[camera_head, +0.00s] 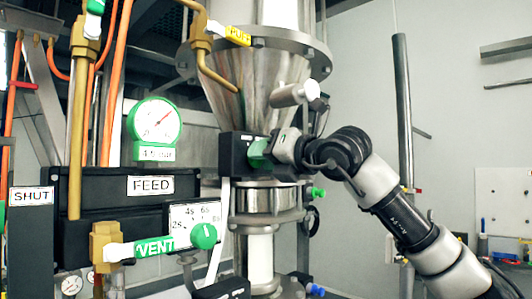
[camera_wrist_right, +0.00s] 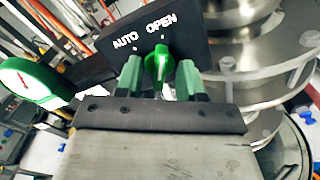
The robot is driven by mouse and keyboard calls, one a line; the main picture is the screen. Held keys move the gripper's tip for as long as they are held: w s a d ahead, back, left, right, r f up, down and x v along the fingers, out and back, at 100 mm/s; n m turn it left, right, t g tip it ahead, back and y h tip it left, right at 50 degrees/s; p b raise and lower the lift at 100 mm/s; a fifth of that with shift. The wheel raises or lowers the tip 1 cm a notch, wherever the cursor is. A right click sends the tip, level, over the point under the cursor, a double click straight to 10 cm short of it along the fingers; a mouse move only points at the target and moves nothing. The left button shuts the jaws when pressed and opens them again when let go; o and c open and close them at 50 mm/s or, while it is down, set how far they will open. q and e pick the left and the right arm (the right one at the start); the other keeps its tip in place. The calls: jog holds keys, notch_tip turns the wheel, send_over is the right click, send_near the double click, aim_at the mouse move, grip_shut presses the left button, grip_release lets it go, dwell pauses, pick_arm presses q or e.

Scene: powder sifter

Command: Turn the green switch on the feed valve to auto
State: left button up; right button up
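The feed valve's black box (camera_head: 232,152) sits at the base of the steel cone in the head view. In the right wrist view its black face (camera_wrist_right: 185,38) carries the words AUTO on the left and OPEN on the right. The green switch (camera_wrist_right: 157,66) stands on this face below the words, its tip pointing up, nearer OPEN than AUTO. My right gripper (camera_head: 262,152) is at the box. In the wrist view its two green fingers (camera_wrist_right: 158,80) are apart, one on each side of the switch. I cannot tell if they touch it. My left gripper is not in view.
A green-rimmed gauge (camera_head: 155,122) stands left of the valve, above a black FEED panel (camera_head: 105,200). Steel flanges (camera_wrist_right: 250,60) lie close to the right of the gripper.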

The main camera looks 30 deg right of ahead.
grip_shut()
